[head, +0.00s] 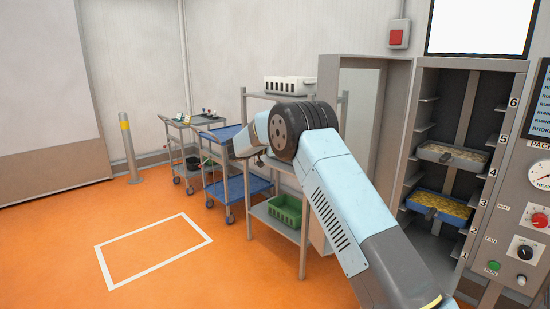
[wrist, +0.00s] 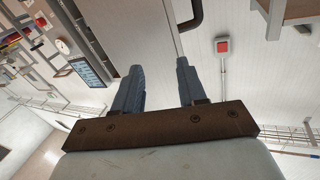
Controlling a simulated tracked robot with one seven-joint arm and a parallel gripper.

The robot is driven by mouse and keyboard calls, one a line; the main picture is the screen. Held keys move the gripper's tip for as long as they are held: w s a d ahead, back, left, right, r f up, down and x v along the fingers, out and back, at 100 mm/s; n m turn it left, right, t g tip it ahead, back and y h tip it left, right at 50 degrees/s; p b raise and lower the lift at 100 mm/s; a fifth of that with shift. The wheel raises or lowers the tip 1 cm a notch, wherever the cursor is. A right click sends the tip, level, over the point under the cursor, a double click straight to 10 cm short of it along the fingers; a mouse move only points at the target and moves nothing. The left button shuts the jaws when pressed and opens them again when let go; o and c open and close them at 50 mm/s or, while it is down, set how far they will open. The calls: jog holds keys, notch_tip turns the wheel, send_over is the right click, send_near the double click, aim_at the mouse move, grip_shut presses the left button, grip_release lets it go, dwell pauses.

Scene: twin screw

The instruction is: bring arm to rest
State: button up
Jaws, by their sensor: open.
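My gripper (wrist: 160,70) shows in the wrist view with its two dark blue-grey fingers apart and nothing between them. Past the fingers the wrist view shows pale wall panels and a red button box (wrist: 222,46), tilted in the picture. In the head view my light blue arm reaches up from the lower right and bends at a dark joint near the middle. The fingertips are hidden or too small to make out there.
A metal rack (head: 303,225) with a white crate (head: 290,85) and a green crate (head: 286,210) stands behind my arm. Carts (head: 228,187) stand left of it. A numbered shelf cabinet (head: 470,95) holds trays at right. Orange floor (head: 60,230) at left is clear, with a white outline.

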jog(key=d+r+n+t+y, duration=0.25)
jog(key=r+t, duration=0.25)
jog(key=r, duration=0.4)
jog(key=d+r+n+t+y, duration=0.2)
jog(key=d+r+t+y, duration=0.15)
jog(key=r, duration=0.65)
jog(key=s+r+n+t+y, duration=0.3)
jog(key=s+r+n+y, duration=0.35)
jog(key=s+y, duration=0.25)
jog(key=s+d+f+n+g, duration=0.1)
jog(key=s+d+f+g, duration=0.3)
jog(key=s, duration=1.2)
jog(key=s+d+f+n+g+y, duration=0.1)
jog(key=s+d+f+g, duration=0.3)
jog(key=s+f, duration=0.5)
jog(key=s+d+f+n+g, duration=0.2)
jog(key=s+d+f+g, duration=0.2)
jog(key=s, duration=2)
notch_tip(320, 180, down, 3)
jog(key=shift+s+r+g+y, duration=0.15)
jog(key=shift+g+y, duration=0.2)
jog(key=shift+y, duration=0.05)
